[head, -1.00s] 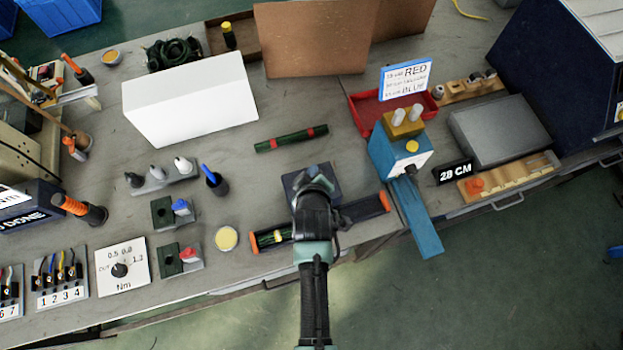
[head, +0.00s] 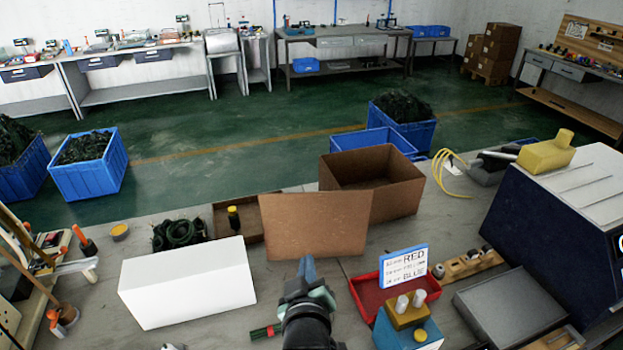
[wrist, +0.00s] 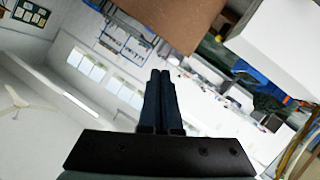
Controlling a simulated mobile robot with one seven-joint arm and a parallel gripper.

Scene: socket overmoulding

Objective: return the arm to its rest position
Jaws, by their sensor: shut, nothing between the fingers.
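My gripper (head: 307,270) is raised over the bench in the head view, in front of the cardboard panel (head: 315,224). Its fingers point up and away from me. In the wrist view my gripper (wrist: 160,75) shows two dark fingers side by side, closed together with nothing between them. Behind them the wrist view shows the room's wall, ceiling and windows, turned on their side.
A white box (head: 190,283) stands left of my gripper. An open cardboard box (head: 395,180) is behind the panel. A red tray (head: 365,290) with a sign (head: 403,268) and a blue vise-like fixture (head: 408,330) are to the right. A large dark blue machine (head: 545,220) stands at far right.

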